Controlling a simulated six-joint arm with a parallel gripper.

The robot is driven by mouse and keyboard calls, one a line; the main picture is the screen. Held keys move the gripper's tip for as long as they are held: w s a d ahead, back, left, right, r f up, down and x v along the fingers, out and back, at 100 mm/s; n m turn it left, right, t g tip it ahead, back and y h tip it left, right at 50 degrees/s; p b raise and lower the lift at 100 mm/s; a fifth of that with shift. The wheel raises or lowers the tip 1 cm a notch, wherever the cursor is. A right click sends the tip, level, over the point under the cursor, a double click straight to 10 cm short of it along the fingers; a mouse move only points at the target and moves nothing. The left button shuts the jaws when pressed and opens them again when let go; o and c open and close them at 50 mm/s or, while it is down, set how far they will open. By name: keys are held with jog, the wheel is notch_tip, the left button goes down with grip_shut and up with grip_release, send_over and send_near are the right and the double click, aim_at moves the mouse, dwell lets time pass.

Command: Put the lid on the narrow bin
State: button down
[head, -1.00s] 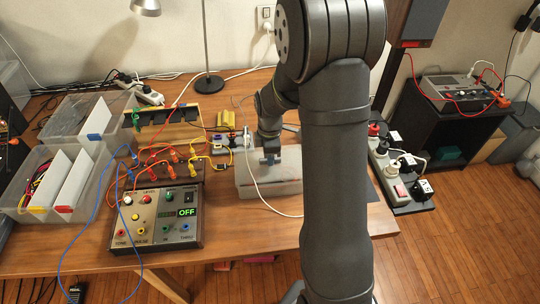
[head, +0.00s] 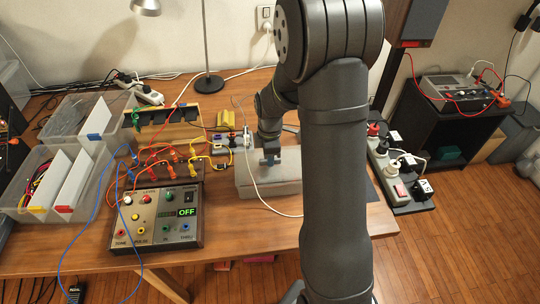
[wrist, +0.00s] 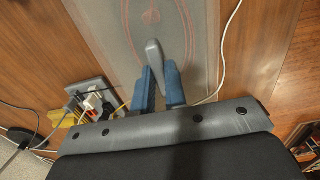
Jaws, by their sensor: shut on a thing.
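The lid (wrist: 200,65) is a grey, see-through panel with a raised grey handle (wrist: 155,58). A red outline shows on or through it. My gripper (wrist: 162,82) has its blue fingers shut on the handle, one on each side. In the head view, my gripper (head: 270,157) is above the pale narrow bin (head: 270,189) right of the tabletop's middle. The lid lies flat over the bin's top; I cannot tell whether its edge is fully seated. My arm hides the bin's right end.
A control box (head: 155,222) with an OFF display and several cables stands left of the bin. Clear bins (head: 25,210) are at far left. A white cable (head: 262,195) runs past the narrow bin's front. A power strip (head: 400,180) lies at right.

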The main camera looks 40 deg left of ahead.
jog(key=shift+f, duration=0.75)
jog(key=c, duration=1.4)
grip_release()
jog(key=shift+r, duration=0.1)
notch_tip(320, 180, up, 17)
jog(key=shift+r, duration=0.15)
notch_tip(320, 180, down, 18)
jog(key=shift+r, duration=0.5)
